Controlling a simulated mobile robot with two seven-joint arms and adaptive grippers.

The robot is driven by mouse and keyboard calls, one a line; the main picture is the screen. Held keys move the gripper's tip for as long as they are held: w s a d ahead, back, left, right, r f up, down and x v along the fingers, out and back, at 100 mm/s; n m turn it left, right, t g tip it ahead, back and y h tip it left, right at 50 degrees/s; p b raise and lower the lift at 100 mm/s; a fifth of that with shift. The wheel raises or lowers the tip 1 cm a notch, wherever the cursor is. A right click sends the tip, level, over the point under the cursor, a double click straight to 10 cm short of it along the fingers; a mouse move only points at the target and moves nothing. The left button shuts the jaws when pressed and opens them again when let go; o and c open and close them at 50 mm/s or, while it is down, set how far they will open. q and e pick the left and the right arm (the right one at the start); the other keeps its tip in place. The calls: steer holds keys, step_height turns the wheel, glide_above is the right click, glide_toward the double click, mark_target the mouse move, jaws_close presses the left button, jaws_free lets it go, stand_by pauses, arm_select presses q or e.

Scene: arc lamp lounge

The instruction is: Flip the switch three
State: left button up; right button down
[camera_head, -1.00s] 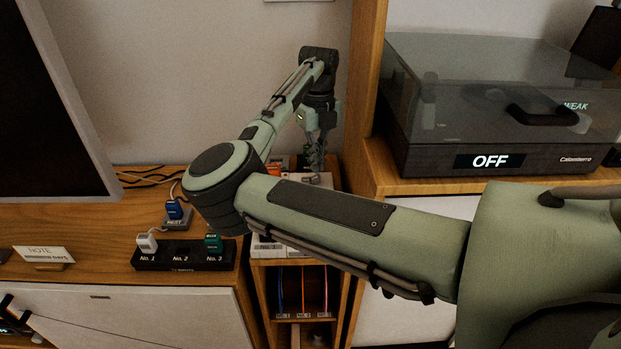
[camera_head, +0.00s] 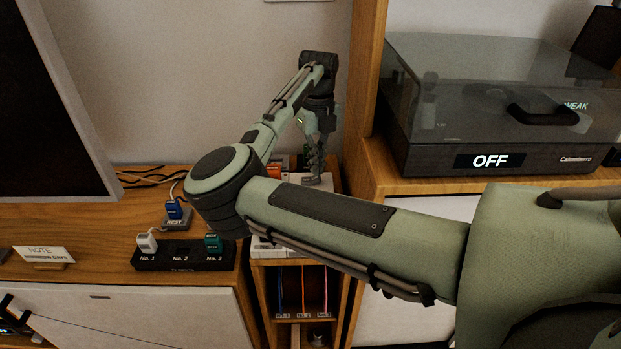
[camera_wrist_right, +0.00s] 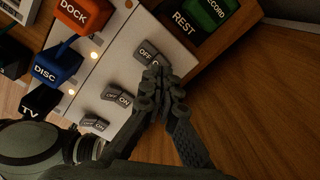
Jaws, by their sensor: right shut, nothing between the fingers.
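In the right wrist view a white panel (camera_wrist_right: 125,68) carries a row of rocker switches marked OFF and ON: a far one (camera_wrist_right: 150,53), a middle one (camera_wrist_right: 117,96) and a near one (camera_wrist_right: 95,123). No switch numbers are readable. My right gripper (camera_wrist_right: 158,76) is shut and empty, with its fingertips at the lower edge of the far switch; I cannot tell whether they touch it. In the head view this gripper (camera_head: 314,178) points down over the white panel behind the arm. My left gripper is not in view.
Beside the switches are plugs marked DOCK (camera_wrist_right: 84,14), DISC (camera_wrist_right: 58,64) and TV (camera_wrist_right: 39,102), with lit lamps. A black socket strip (camera_head: 182,256) lies on the wooden cabinet. A wooden upright (camera_head: 364,100) and a turntable (camera_head: 490,110) showing OFF stand to the right.

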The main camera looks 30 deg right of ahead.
steer(key=shift+f, duration=0.95)
stand_by(0.3)
step_height(320, 180, up, 5)
steer(key=p, duration=0.5)
steer(key=shift+r+p, duration=0.1)
steer(key=shift+p, duration=0.2)
steer(key=shift+r, duration=0.95)
